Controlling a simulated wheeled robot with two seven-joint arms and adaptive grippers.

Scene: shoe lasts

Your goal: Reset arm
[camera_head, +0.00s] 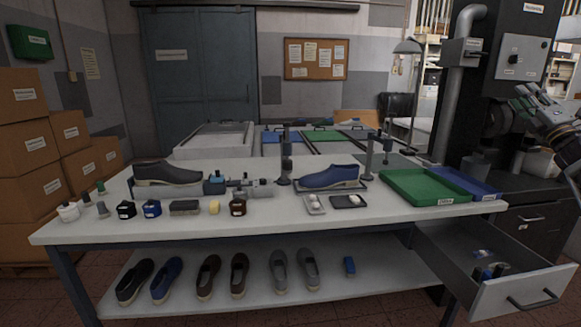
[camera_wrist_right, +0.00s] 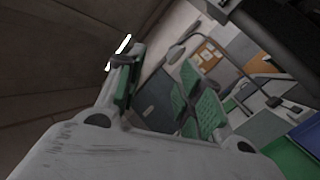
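My right gripper (camera_head: 524,98) is at the far right of the head view, raised in front of the dark machine and above the open drawer. Its green finger pads show. In the right wrist view the two fingers of this gripper (camera_wrist_right: 162,88) stand apart with nothing between them. My left gripper is not in view. A blue shoe (camera_head: 330,177) and a dark shoe (camera_head: 167,173) stand on the white workbench (camera_head: 280,224), well left of the right gripper.
An open drawer (camera_head: 515,293) with small blue items juts out at lower right. A green tray (camera_head: 428,187) and a blue tray (camera_head: 466,183) lie at the bench's right end. Several bottles and a brush line the front left. Several shoes stand on the lower shelf (camera_head: 215,299).

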